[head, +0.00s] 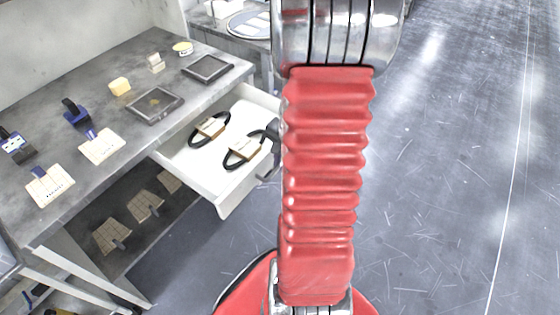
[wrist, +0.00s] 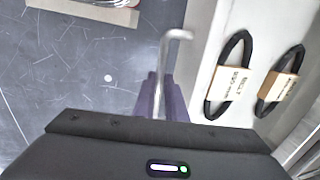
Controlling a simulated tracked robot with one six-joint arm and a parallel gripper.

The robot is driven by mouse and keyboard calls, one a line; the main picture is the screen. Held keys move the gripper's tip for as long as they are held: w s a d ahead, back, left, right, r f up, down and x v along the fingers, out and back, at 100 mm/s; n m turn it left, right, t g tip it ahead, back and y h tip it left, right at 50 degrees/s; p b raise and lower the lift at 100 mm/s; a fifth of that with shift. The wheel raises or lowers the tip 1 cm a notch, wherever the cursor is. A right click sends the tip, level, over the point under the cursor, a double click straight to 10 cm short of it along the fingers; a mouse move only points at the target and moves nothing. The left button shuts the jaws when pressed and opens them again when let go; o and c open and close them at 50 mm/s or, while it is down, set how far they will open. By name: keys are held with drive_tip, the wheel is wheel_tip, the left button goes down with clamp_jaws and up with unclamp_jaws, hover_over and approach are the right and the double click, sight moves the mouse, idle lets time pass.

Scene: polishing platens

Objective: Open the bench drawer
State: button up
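The bench drawer (head: 213,178) is pulled well out from under the bench top in the head view. Its white inside shows, with two black belts in paper bands lying in it. The drawer handle (wrist: 166,60) is a grey bar with a bent end in the wrist view; part of it also shows in the head view (head: 268,174). My gripper (wrist: 160,97) has its two purple fingers on either side of the bar, close against it. In the head view my red arm covers most of the gripper.
The bench top (head: 75,90) holds blue-handled tools, pale pads, dark square plates and a yellow block. A lower shelf (head: 160,229) carries several tan pads. The scratched grey floor (head: 440,150) to the right is clear. A second table (head: 228,42) stands behind.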

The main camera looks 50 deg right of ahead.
drive_tip(key=o, duration=0.4)
drive_tip(key=shift+r, duration=0.1)
wheel_tip(320, 180, up, 13)
drive_tip(key=s, duration=0.2)
drive_tip(key=shift+s+d+r, duration=0.15)
drive_tip(key=shift+s, duration=0.1)
idle(0.4)
idle(0.6)
drive_tip(key=a+r+n+t, duration=0.1)
drive_tip(key=a+r+n, duration=0.3)
drive_tip(key=a, duration=0.6)
drive_tip(key=a+r+n+t, duration=0.1)
drive_tip(key=a+r+n, duration=0.3)
drive_tip(key=a+n, duration=0.3)
drive_tip(key=s+a+r+n+t, duration=0.1)
drive_tip(key=a+r+n, duration=0.3)
drive_tip(key=a, duration=0.8)
drive_tip(key=shift+a+r+n, duration=0.2)
drive_tip(key=shift+a+n, duration=0.1)
drive_tip(key=shift+n, duration=0.7)
